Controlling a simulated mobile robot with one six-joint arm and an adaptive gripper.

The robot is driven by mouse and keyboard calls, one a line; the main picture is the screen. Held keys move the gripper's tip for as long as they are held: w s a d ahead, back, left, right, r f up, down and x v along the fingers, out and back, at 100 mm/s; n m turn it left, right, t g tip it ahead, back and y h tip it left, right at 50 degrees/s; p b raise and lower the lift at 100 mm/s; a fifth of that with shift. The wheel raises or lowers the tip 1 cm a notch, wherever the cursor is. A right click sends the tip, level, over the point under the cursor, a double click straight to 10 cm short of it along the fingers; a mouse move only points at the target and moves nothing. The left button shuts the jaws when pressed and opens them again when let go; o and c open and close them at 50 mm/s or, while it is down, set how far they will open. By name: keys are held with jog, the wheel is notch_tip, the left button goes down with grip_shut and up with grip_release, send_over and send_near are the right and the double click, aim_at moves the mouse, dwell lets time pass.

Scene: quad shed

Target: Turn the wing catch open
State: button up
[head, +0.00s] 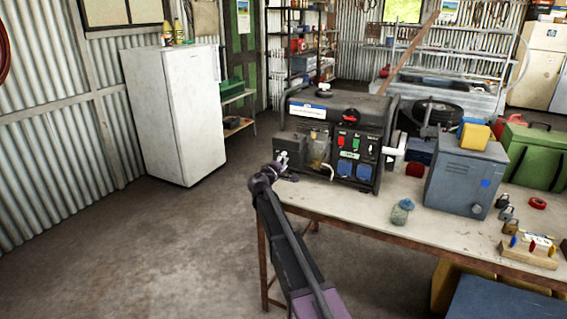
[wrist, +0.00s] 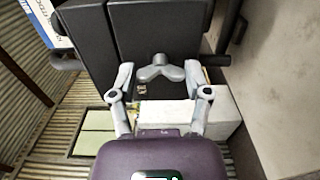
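The wing catch (wrist: 159,72) is a small grey piece with rounded wings, seen in the wrist view at the lower edge of a dark panel on the generator (head: 338,140). My gripper (wrist: 158,66) is open, with one pale finger on each side of the catch. The fingertips are close to the wings, and I cannot tell whether they touch. In the head view my gripper (head: 283,163) is at the generator's left end, above the bench edge. The catch cannot be made out clearly there.
The generator stands on a workbench (head: 390,226) beside a grey-blue metal box (head: 465,180). A white fridge (head: 173,115) stands at the left. The floor between fridge and bench is clear.

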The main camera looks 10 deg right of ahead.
jog(key=shift+o, duration=0.9)
jog(key=shift+s, duration=0.2)
jog(key=v, duration=1.1)
jog(key=shift+s+a, duration=0.25)
jog(key=shift+a, duration=0.05)
